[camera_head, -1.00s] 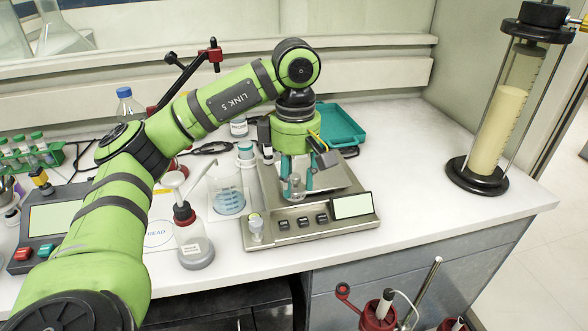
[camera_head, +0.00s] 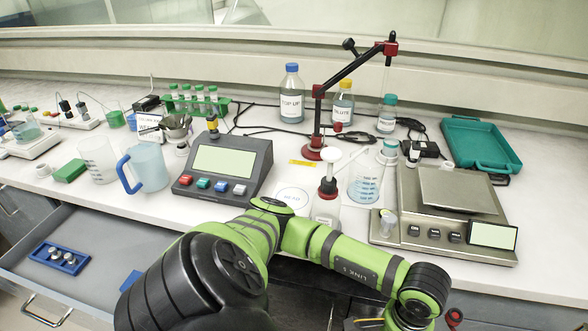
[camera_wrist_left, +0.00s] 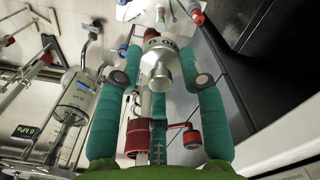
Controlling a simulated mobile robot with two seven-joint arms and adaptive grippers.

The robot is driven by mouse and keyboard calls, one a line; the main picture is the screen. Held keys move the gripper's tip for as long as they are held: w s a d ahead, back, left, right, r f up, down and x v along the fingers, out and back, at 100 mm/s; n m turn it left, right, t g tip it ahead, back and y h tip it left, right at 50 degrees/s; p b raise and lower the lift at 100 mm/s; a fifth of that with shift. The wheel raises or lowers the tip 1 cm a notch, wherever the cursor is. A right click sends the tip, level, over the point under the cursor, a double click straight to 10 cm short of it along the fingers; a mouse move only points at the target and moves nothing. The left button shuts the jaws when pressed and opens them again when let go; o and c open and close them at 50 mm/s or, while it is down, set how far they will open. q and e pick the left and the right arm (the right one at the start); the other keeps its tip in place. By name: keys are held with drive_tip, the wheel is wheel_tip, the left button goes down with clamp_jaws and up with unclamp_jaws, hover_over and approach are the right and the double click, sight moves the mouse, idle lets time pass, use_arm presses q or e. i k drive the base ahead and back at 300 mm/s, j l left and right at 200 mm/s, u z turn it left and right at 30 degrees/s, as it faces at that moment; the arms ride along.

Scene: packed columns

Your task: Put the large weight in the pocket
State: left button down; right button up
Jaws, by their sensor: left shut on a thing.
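My left gripper (camera_wrist_left: 160,82) shows in the left wrist view, its teal fingers closed around the large weight (camera_wrist_left: 157,65), a silver, knobbed metal cylinder. In the head view the end of that arm is at the bottom right, in front of the bench, and its fingers and the weight are out of frame. A blue holder (camera_head: 58,258) with several small metal pieces lies in an open grey drawer (camera_head: 100,235) at the lower left. A second blue piece (camera_head: 130,281) is partly hidden by my arm. I cannot tell which opening is the pocket. My right gripper is not in view.
The balance (camera_head: 440,205) stands at the right with a bare pan (camera_head: 458,190). The drawer's middle is clear.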

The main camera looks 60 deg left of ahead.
sight(45, 252)
drive_tip(key=j+u, duration=0.1)
drive_tip(key=u, duration=0.3)
drive_tip(key=k+j+u, duration=0.1)
drive_tip(key=u, duration=0.25)
drive_tip(key=j+u, duration=0.1)
drive_tip(key=u, duration=0.3)
drive_tip(key=j+u, duration=0.15)
drive_tip(key=u, duration=0.2)
drive_tip(key=j+u, duration=0.15)
drive_tip(key=j, duration=0.3)
drive_tip(key=i+j+u, duration=0.15)
drive_tip(key=j, duration=0.25)
drive_tip(key=j+u, duration=0.15)
drive_tip(key=j, duration=0.3)
drive_tip(key=i+j+u, duration=0.15)
drive_tip(key=j, duration=0.25)
drive_tip(key=i+j+u, duration=0.15)
drive_tip(key=j, duration=0.25)
drive_tip(key=k, duration=0.05)
